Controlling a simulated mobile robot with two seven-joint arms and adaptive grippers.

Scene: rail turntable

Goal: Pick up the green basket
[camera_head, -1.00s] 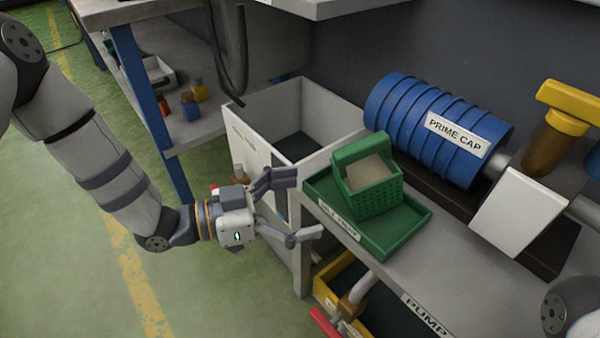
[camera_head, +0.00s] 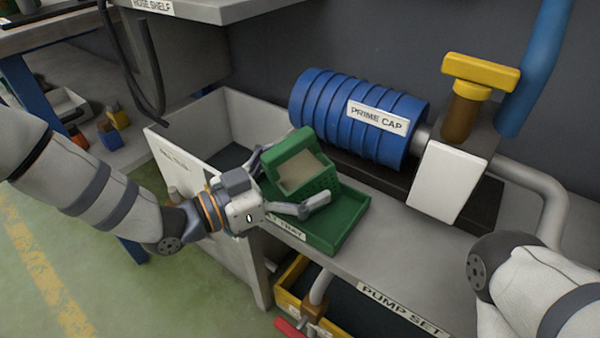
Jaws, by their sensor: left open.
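The green basket (camera_head: 302,167) has a raised green handle and a pale, beige-looking inside. It stands upright in the shallow green tray (camera_head: 342,228) on the grey bench. My left gripper (camera_head: 292,178) is open, with its fingers spread toward the basket's near left side. One finger is at the basket's left, and the other passes in front of it, over the tray. I cannot tell whether either finger touches the basket. My right arm shows at the lower right, but its gripper is out of view.
A blue ribbed cylinder (camera_head: 355,122) marked PRIME CAP lies behind the basket. A yellow-handled valve (camera_head: 480,72) and a white plate (camera_head: 447,183) stand to its right. A white bin (camera_head: 185,158) is at the left. A yellow crate (camera_head: 290,298) is below the bench.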

